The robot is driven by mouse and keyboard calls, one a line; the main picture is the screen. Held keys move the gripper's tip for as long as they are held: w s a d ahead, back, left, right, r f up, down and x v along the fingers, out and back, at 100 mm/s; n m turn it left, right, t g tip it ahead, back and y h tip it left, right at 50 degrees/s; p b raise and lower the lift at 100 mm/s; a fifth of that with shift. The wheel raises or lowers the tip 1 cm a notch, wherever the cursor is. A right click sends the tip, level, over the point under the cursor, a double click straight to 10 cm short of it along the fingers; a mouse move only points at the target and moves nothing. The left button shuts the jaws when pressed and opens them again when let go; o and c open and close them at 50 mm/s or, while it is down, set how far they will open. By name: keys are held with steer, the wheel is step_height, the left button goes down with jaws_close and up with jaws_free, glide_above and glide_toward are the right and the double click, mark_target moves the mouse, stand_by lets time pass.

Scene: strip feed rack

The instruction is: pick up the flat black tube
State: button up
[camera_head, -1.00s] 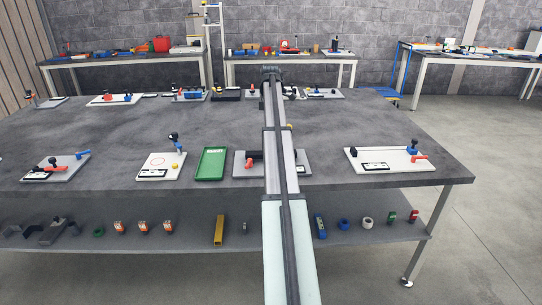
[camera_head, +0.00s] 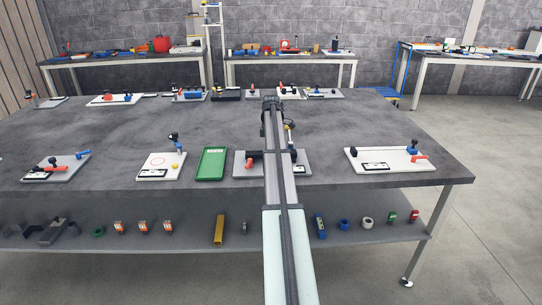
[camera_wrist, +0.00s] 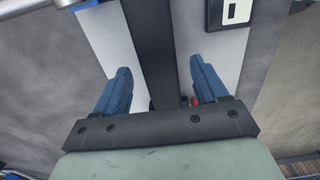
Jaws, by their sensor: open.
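In the wrist view, a flat black tube (camera_wrist: 150,45) runs lengthwise over a light grey board (camera_wrist: 110,40). My gripper (camera_wrist: 159,68) has two blue fingers, apart, one on each side of the tube in the picture. No contact shows, and I cannot tell the height of the fingertips above the board. In the head view, the grey board (camera_head: 240,168) is near the table's front edge, with a dark piece (camera_head: 255,155) on it, probably part of the tube. My arm hides the middle of this board, and the fingers cannot be made out there.
A green tray (camera_head: 211,163) lies left of the board, with a white board (camera_head: 160,167) beyond it. Another white board (camera_head: 390,160) lies to the right. A red part (camera_wrist: 196,101) shows near the right finger. The table's (camera_head: 350,125) middle is mostly clear.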

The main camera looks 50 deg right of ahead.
steer(key=shift+f, duration=0.25)
jaws_close()
stand_by(0.5)
